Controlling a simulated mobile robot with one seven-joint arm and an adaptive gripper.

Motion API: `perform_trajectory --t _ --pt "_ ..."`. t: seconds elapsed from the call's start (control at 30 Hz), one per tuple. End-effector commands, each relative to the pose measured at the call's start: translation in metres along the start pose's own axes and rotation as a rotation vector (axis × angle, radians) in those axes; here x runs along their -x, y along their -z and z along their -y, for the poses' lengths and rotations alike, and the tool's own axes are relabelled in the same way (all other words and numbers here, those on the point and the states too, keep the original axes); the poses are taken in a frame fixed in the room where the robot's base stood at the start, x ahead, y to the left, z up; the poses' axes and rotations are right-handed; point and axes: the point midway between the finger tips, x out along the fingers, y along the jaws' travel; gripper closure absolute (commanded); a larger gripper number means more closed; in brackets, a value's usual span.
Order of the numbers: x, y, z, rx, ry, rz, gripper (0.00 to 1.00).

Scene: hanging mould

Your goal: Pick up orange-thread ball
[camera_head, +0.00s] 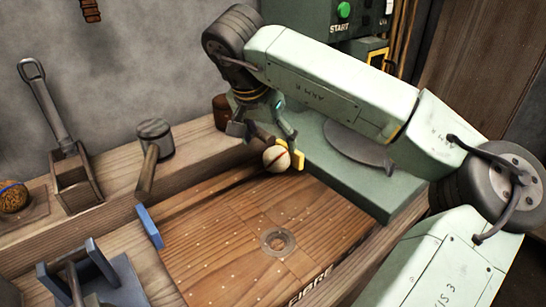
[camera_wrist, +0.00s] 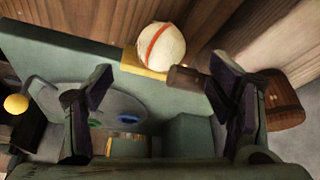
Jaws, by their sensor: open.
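The pale cream ball (camera_head: 276,158) with an orange-red thread band sits at the back edge of the wooden board, beside a small yellow block (camera_head: 299,159). In the wrist view the ball (camera_wrist: 161,47) lies beyond the fingertips, between their lines, with the yellow block (camera_wrist: 143,66) at its lower left. My gripper (camera_head: 265,138) is above and just behind the ball, with its fingers spread and nothing held. The two dark fingers also show in the wrist view (camera_wrist: 163,82). What supports the ball from below is hidden.
The wooden board (camera_head: 215,245) with a round metal fitting (camera_head: 278,241) is clear in front. A green machine base (camera_head: 345,175) stands right of the ball. A brown wooden knob (camera_head: 221,112) stands behind left.

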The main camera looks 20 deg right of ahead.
Motion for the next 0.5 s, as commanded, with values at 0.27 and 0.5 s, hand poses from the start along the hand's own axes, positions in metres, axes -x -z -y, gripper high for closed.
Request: perform_trajectory --t 0.27,0.5 --pt "-0.026 0.000 0.000 0.000 0.001 0.001 0.25" --pt "-0.061 0.000 0.001 0.001 0.001 0.002 0.25"
